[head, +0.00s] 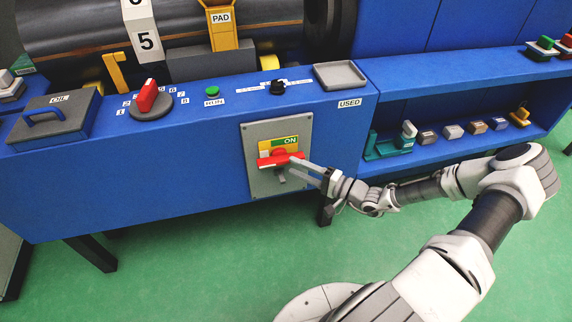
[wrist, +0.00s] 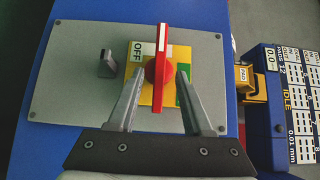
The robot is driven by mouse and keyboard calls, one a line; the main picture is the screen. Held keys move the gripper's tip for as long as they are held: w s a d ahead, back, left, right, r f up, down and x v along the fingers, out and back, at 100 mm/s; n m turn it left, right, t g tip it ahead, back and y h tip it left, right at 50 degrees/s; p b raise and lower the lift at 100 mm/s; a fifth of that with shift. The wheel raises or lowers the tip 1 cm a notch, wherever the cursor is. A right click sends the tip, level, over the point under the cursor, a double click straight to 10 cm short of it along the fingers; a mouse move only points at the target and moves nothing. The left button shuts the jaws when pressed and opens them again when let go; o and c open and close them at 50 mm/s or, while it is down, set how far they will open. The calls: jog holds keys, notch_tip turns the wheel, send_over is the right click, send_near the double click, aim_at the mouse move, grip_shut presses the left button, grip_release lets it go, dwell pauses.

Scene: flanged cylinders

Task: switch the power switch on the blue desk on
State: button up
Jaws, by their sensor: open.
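The power switch is on a grey plate (head: 250,134) on the front of the blue desk (head: 190,185). Its red handle (head: 279,160) lies level in the head view, across a yellow square. In the wrist view the handle (wrist: 163,62) stands upright, its white-marked end over the white OFF label (wrist: 137,52). The green ON label (head: 291,140) is above the handle in the head view; in the wrist view a finger partly covers the green. My gripper (head: 297,167) is open, its fingers (wrist: 160,80) on either side of the handle's unmarked half. I cannot tell whether they touch it.
A small grey latch (wrist: 107,64) sticks out of the plate beside the switch. On the desk top are a red-pointer dial (head: 148,98), a green button (head: 212,90), a black knob (head: 278,87) and a grey tray (head: 341,75). Small blocks fill the shelf at right.

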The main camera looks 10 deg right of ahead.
aim_at(286, 162)
jog(key=shift+x, duration=2.1)
grip_shut()
